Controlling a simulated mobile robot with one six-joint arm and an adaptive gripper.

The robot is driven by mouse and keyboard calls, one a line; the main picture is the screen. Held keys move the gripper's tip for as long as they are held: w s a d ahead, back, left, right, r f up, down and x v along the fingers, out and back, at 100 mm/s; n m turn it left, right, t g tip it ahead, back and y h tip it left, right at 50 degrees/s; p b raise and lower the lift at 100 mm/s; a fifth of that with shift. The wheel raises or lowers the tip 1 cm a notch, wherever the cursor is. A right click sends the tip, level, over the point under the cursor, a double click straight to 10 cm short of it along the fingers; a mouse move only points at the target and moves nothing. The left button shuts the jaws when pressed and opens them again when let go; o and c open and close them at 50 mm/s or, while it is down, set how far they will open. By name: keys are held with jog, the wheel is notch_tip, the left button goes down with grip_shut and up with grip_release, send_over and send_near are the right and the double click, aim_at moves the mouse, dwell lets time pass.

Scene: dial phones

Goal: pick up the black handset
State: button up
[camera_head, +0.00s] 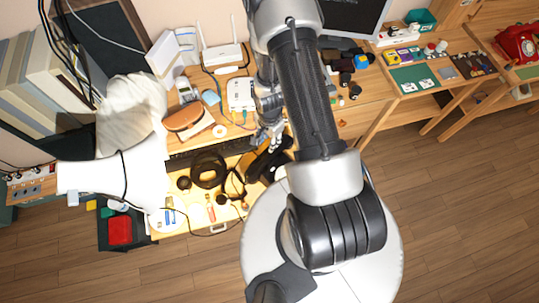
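A black object that looks like the handset (262,163) lies on the wooden desk, just below my gripper in the picture. My arm link covers its right side, so its full outline is hidden. My gripper (271,136) points down over the desk close to the black object. I cannot tell whether they touch. The fingers are small and partly hidden by my arm, so their opening is unclear.
A white desk lamp (105,182) stands large at the left. A black ring-shaped item (208,170) and cables lie left of the black object. A white router (222,54) sits behind. A red phone (516,42) is far right. Wooden floor (460,210) is open at right.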

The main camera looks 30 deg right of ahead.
aim_at(270, 156)
notch_tip(270, 156, down, 11)
jog(key=b, duration=1)
jog(key=f+b, duration=0.4)
jog(key=f, duration=0.1)
jog(key=shift+w+d+f, duration=0.15)
jog(key=shift+w+d, duration=0.05)
grip_shut()
